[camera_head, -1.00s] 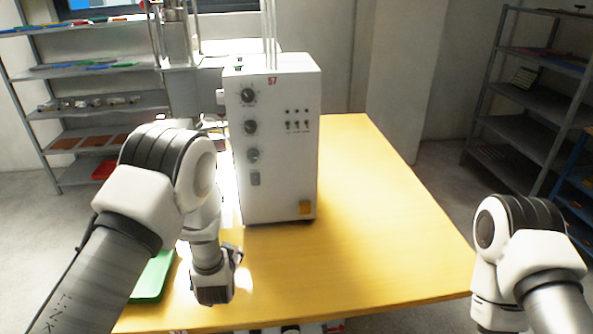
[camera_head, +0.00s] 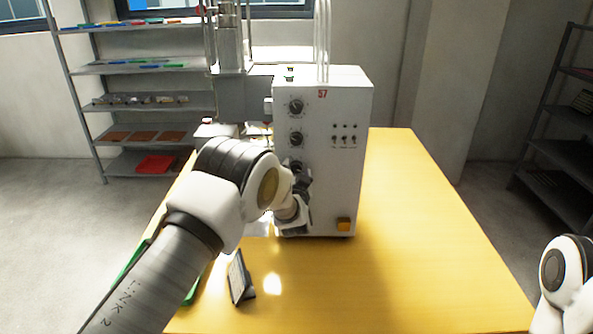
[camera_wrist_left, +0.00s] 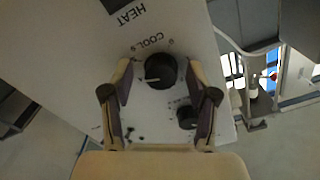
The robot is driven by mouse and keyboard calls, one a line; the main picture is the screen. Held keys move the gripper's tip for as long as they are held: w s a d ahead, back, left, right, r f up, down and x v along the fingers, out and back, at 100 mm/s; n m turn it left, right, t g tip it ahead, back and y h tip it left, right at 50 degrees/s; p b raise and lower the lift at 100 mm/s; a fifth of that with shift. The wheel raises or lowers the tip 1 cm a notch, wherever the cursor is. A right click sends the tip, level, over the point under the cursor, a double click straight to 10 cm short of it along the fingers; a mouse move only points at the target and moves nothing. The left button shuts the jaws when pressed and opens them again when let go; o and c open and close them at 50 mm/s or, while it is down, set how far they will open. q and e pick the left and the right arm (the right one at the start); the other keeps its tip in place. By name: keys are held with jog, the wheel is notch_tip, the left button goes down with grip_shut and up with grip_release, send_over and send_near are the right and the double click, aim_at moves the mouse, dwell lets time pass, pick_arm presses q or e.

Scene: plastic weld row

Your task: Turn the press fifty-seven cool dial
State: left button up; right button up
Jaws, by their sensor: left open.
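The press fifty-seven control box (camera_head: 325,180) is a white cabinet marked 57 on the table, with round black dials down its front. In the left wrist view the cool dial (camera_wrist_left: 160,71) is a black knob with a pale pointer line, beside the upside-down word COOL. My left gripper (camera_head: 300,190) is at the lower left of the cabinet front. In the wrist view its open fingers (camera_wrist_left: 160,80) stand on either side of the cool dial, with gaps showing; contact cannot be told. My arm and gripper hide part of the lower panel. My right gripper is out of view.
A second dial (camera_wrist_left: 187,117) sits close to the right finger. A small tilted panel (camera_head: 238,277) stands on the yellow table (camera_head: 430,260), whose right side is clear.

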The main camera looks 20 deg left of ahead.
pick_arm(q)
jog(key=shift+s+r, duration=0.1)
grip_shut()
